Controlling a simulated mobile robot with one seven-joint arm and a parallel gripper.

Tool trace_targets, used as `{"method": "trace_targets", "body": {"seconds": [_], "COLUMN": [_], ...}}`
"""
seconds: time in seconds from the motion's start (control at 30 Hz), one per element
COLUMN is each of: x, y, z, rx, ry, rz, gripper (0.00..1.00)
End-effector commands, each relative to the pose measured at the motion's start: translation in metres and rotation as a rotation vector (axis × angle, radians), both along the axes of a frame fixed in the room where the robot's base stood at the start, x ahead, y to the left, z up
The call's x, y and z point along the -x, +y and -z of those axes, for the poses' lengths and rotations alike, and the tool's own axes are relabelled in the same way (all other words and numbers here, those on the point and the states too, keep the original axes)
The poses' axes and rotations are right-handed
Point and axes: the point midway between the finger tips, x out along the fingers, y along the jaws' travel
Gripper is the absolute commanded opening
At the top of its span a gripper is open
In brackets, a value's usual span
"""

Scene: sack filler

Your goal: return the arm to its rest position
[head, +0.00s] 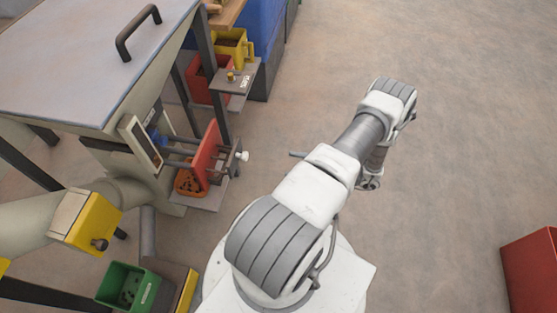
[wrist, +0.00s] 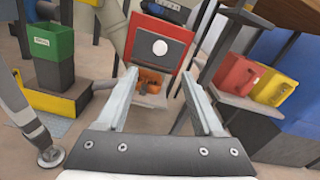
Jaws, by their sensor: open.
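My arm extends over open floor in the head view, up and to the right from my base. My gripper (wrist: 160,85) shows in the wrist view with its two fingers spread apart and nothing between them. In the head view the gripper's fingers are mostly hidden by my own arm. The gripper points towards the sack filler machine (head: 85,60). Beyond the fingertips in the wrist view is a red plate (wrist: 158,42) with a white round knob, apart from the fingers.
An orange bin (head: 189,182) sits under the red plate. Red and yellow bins (head: 234,47) stand on shelves behind it. A green bin (head: 128,287) is at lower left. A red box (head: 533,270) lies at the right edge. The floor (head: 450,130) around my arm is clear.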

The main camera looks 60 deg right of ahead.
Motion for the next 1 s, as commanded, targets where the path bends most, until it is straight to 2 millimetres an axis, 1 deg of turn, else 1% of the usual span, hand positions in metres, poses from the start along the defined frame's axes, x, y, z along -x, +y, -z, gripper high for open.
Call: {"method": "trace_targets", "body": {"seconds": [0.03,0.1,0.2,0.8,0.87,0.93,1.0], "x": [0.005,0.010,0.013,0.013,0.011,0.005,-0.005], "y": [-0.002,-0.004,-0.005,-0.005,-0.006,-0.008,-0.009], "z": [0.000,0.000,0.000,0.000,-0.004,-0.013,-0.027], "rx": [0.000,0.001,0.000,0.002,0.012,0.036,0.081], "ry": [0.001,0.000,0.000,0.001,0.004,0.015,0.032], "rz": [0.001,-0.001,-0.001,-0.003,-0.015,-0.046,-0.102], "gripper": [0.69,0.69,0.69,0.69,0.69,0.69,0.69]}}
